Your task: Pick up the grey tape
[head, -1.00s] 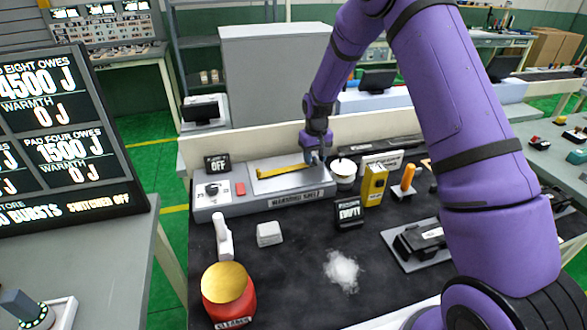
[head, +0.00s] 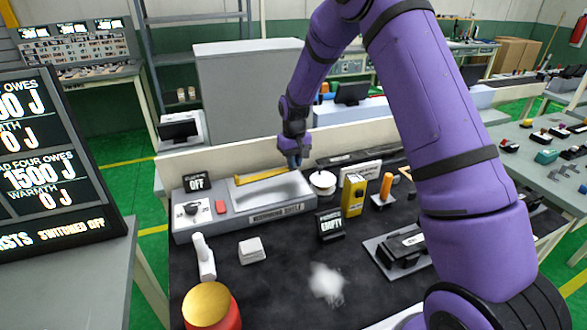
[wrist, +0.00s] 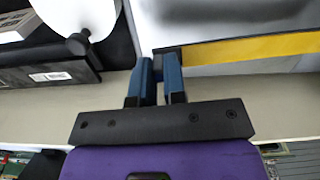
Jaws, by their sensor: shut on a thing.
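A long yellow strip (head: 262,175) lies along the back of the grey warming shelf in the head view. It also shows in the wrist view (wrist: 255,48), with a thin dark grey edge along it. My gripper (head: 293,163) is at the strip's right end. In the wrist view my gripper (wrist: 160,70) has its blue fingers close together at that end, shut on it. The part between the fingers is mostly hidden. I cannot tell whether the strip is raised off the shelf. No separate grey tape can be made out.
The warming shelf (head: 282,208) has a dial and red button on its left. A white cup (head: 323,188) stands close right of my gripper. A yellow box (head: 354,195) and an "EMPTY" sign (head: 331,224) stand nearby. A low pale wall (head: 230,152) runs behind.

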